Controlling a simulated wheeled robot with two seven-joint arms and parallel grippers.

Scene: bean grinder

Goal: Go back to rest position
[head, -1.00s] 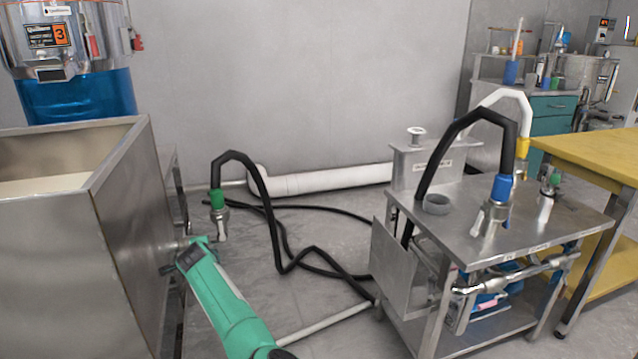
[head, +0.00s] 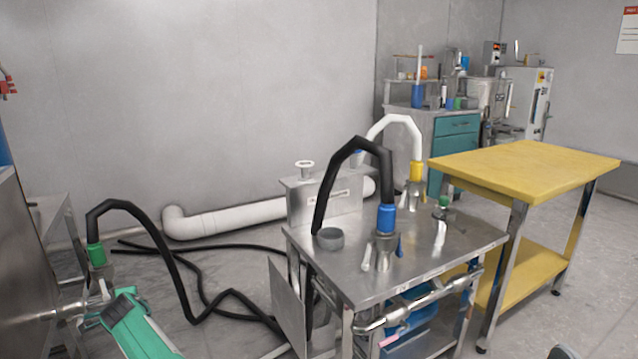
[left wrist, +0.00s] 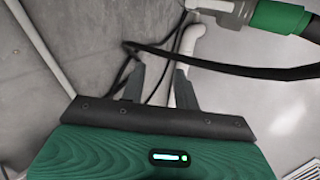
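My left gripper (head: 112,304) is green and sits at the lower left of the head view, beside the steel tank's pipe fitting and below the green-collared hose end (head: 97,256). In the left wrist view its two dark fingers (left wrist: 158,75) stand apart with nothing between them. The green hose collar (left wrist: 277,17) shows at the top right there, apart from the fingers. My right gripper is not in view.
A steel cart (head: 450,238) with black and white hoses stands in the middle. A yellow table (head: 525,160) is at its right. A steel tank (head: 22,270) is at the left edge. Black hoses (head: 200,300) and a white pipe (head: 235,219) lie along the floor.

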